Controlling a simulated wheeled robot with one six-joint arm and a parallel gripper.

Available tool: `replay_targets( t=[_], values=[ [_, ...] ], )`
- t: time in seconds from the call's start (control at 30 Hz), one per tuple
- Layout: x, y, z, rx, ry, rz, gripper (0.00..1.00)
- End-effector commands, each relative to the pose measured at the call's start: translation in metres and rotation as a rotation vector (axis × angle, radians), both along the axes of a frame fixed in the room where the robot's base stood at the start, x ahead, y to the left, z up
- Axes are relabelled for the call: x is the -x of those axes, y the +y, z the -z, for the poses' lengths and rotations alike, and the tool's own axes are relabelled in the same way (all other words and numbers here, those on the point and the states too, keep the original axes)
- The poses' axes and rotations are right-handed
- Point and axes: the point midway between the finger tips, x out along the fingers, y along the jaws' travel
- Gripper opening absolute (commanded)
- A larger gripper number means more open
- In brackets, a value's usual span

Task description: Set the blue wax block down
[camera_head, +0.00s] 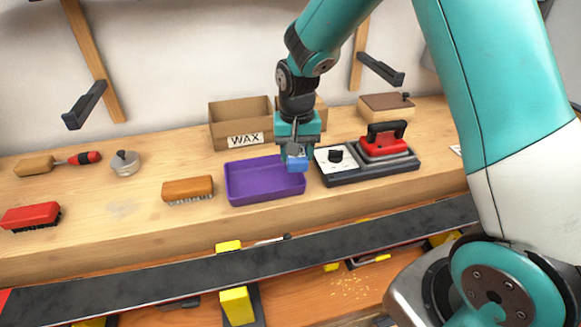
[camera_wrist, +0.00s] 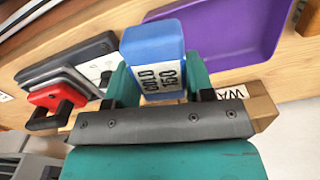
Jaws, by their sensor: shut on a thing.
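The blue wax block (camera_wrist: 152,52) is held between the two fingers of my gripper (camera_wrist: 158,82) in the wrist view. Its label reads "COLD 150". In the head view the blue wax block (camera_head: 297,164) shows small below my gripper (camera_head: 295,152), over the right end of the purple tray (camera_head: 238,193). The block's lower end appears clear of the tray, but I cannot tell its exact height. The purple tray also shows in the wrist view (camera_wrist: 262,45), beside the block, and looks empty.
A cardboard box marked WAX (camera_head: 228,139) stands behind the tray. A red iron (camera_head: 384,143) on a black base with a white dial panel (camera_head: 338,160) is close at right. A tan brush (camera_head: 187,188) lies left. A dark ski (camera_head: 250,268) runs across the front.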

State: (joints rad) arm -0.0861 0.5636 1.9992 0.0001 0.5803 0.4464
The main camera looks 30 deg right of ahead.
Motion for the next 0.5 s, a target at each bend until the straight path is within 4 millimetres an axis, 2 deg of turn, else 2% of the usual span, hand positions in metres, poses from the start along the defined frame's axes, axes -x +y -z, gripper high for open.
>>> replay_targets(
  t=[0.17,0.5],
  values=[
    [-0.017,0.009,-0.014,-0.002,-0.007,0.32,0.24],
    [-0.051,0.035,-0.063,-0.003,-0.004,1.239,0.24]
  ],
)
